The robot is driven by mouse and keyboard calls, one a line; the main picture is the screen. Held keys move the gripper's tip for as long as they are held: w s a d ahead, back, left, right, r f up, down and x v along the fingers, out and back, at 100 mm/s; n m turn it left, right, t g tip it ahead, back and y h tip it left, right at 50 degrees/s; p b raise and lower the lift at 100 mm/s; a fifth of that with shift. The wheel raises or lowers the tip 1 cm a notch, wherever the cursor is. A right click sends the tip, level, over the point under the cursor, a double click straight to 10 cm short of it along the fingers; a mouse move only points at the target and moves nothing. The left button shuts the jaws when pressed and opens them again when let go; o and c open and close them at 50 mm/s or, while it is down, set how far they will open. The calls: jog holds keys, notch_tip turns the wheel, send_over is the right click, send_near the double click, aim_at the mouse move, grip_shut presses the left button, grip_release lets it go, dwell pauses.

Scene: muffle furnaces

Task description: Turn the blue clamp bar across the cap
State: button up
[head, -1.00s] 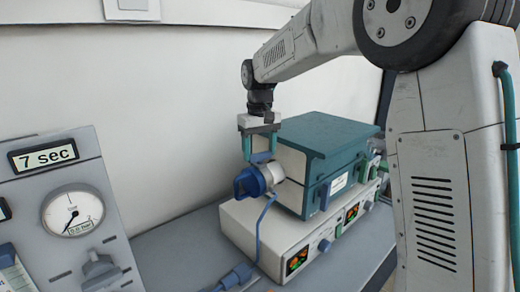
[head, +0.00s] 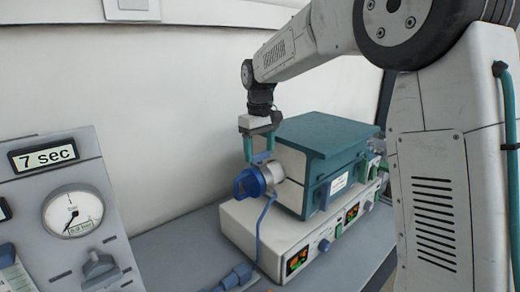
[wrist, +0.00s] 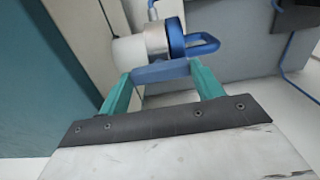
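The blue clamp bar (wrist: 160,71) lies in front of the silver-and-white cylinder in the wrist view; in the head view it shows as a small blue piece (head: 262,157) on top. The round cap (head: 250,182) is blue with a projecting handle, on the end of the silver cylinder (head: 271,173) at the furnace's left side. My gripper (wrist: 160,76) points down from above. Its two teal fingertips sit at the bar's two ends and appear to touch them, so it looks shut on the bar. The bar's underside is hidden.
The teal-topped furnace (head: 325,132) stands on a white control unit (head: 240,225) with lit displays. A blue cable (head: 258,230) hangs below the cap to a plug on the bench. A panel with a gauge (head: 73,212) stands at left. The bench between is mostly clear.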

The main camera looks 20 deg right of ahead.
aim_at(260, 153)
jog(key=o, duration=0.4)
notch_tip(260, 153, up, 8)
dwell(0.4)
jog(key=shift+w, duration=0.1)
dwell(0.4)
jog(key=s+f, duration=0.1)
jog(key=f, duration=0.2)
jog(key=shift+s+m, duration=0.35)
jog(key=shift+m, duration=0.05)
jog(key=s, duration=0.1)
jog(key=s+f, duration=0.1)
jog(key=shift+s+d+m+g, duration=0.2)
jog(key=shift+s+m+g, duration=0.1)
jog(key=shift+s, duration=0.05)
jog(key=s+d+f+m, duration=0.1)
jog(key=s+f, duration=0.1)
jog(key=s, duration=0.9)
jog(key=s+d+f+m+t, duration=0.1)
jog(key=s, duration=1.1)
jog(key=s+d+f+m+t, duration=0.1)
jog(key=s+f, duration=0.1)
jog(key=s, duration=0.9)
jog(key=shift+s+f, duration=0.15)
jog(key=shift+f, duration=0.2)
